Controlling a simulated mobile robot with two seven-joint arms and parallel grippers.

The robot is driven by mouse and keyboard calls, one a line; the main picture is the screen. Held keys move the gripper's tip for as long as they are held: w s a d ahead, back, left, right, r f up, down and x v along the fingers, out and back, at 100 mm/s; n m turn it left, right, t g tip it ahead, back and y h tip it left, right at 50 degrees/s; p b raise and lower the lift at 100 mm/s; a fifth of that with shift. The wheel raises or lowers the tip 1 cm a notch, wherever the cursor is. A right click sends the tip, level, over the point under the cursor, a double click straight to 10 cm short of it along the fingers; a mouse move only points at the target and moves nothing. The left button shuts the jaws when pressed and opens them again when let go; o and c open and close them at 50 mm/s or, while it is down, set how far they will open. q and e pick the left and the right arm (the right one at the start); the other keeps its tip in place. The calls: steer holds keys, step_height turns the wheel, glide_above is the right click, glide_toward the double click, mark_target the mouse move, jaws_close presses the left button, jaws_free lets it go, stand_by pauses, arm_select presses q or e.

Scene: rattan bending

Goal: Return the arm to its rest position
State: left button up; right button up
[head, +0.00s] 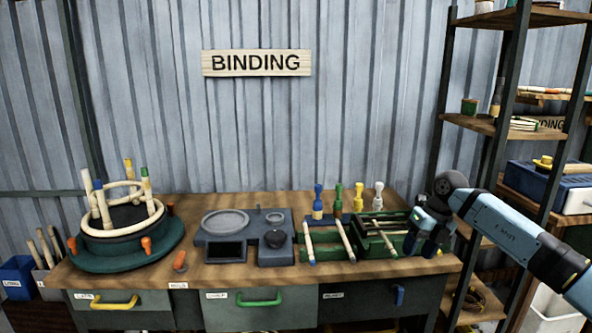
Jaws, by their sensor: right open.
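My right arm comes in from the right side of the head view. Its right gripper (422,243) is open at the right end of the wooden workbench (380,268). It is beside a green tray (382,230) that holds rattan sticks. The fingertips are dark and small in the picture, and I see nothing held between them. I cannot tell whether they touch the tray. My left gripper is not in view.
A round green bending jig (120,262) with upright pegs stands at the bench's left. A grey station (250,236) sits mid-bench. Several coloured-handled tools (338,202) stand behind the tray. A dark shelf rack (468,126) rises on the right, close to my arm.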

steer(key=s+a+f+m+t+y, duration=0.5)
steer(key=s+a+f+m+y, duration=0.1)
steer(key=s+a+f+y, duration=0.7)
steer(key=s+d+f+m+t+h, duration=0.2)
steer(key=s+d+f+m+h, duration=0.25)
steer(key=s+m, duration=0.4)
steer(key=s+d+f+m+t+h, duration=0.1)
steer(key=s+d+f+m+h, duration=0.3)
steer(key=s+f+m, duration=0.4)
steer(key=s+d+f+m+t+h, duration=0.25)
steer(key=s+d+m+h, duration=0.2)
steer(key=s+m, duration=0.35)
steer(key=a+r+m+p, duration=0.15)
steer(key=a+m, duration=0.25)
steer(key=a, duration=0.7)
arm_select(q)
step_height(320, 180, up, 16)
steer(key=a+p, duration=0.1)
steer(key=p, duration=2.1)
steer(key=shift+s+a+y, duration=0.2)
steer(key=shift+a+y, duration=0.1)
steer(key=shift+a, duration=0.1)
arm_select(e)
step_height(320, 180, up, 16)
steer(key=s+d, duration=0.1)
steer(key=shift+d+r, duration=0.25)
steer(key=shift+d, duration=0.05)
